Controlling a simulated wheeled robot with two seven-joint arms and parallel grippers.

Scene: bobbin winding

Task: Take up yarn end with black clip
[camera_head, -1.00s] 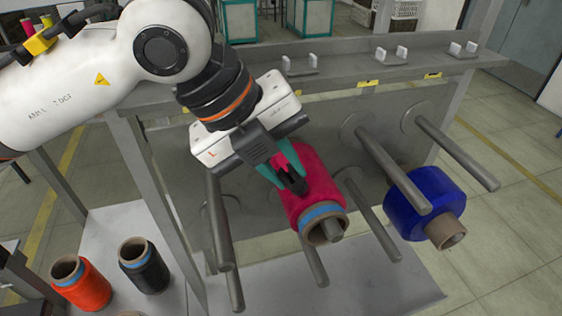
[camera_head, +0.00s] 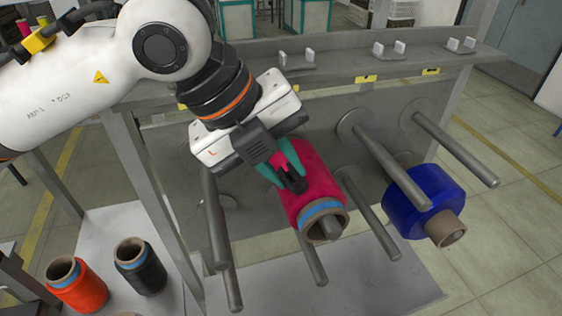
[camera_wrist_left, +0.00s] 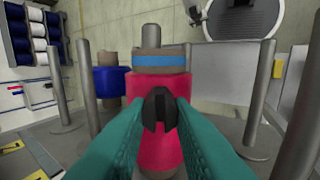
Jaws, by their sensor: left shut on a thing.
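The black clip (camera_wrist_left: 160,108) is between the green fingertips of my left gripper (camera_wrist_left: 162,118) in the left wrist view. My left gripper (camera_head: 289,176) is shut on the clip (camera_head: 294,184), right at the side of the red bobbin (camera_head: 312,178). The red bobbin sits on a peg of the rack, and a blue band shows near its end; it also shows behind the clip in the left wrist view (camera_wrist_left: 158,85). The yarn end is too small to make out. Whether the clip touches the yarn, I cannot tell. My right gripper is not in view.
A blue bobbin (camera_head: 420,203) sits on a peg to the right. Bare pegs (camera_head: 455,150) stick out around both bobbins. Orange (camera_head: 80,290) and black (camera_head: 142,270) bobbins stand at lower left. The rack's top rail (camera_head: 340,75) carries small white holders.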

